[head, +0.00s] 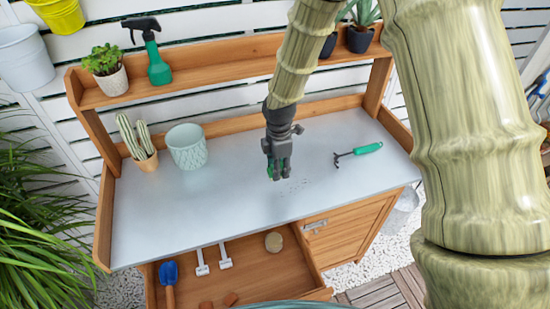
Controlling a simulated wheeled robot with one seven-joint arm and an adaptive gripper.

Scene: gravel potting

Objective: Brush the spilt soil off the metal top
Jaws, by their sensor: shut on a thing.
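The grey metal top (170,215) of the wooden potting bench lies below my arm. A thin scatter of dark soil specks (293,187) lies on it near the middle. My gripper (277,175) points down just left of and behind the specks, low over the metal. It is shut on a green thing (270,168), of which only a small part shows between and beside the fingers. I cannot tell its full shape or whether it touches the metal.
A green-handled hand rake (366,149) lies to the right. A cactus pot (146,162) and a pale green pot (187,147) stand at the back left. Below the front edge, an open drawer (235,285) holds a blue trowel (168,273) and white labels.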

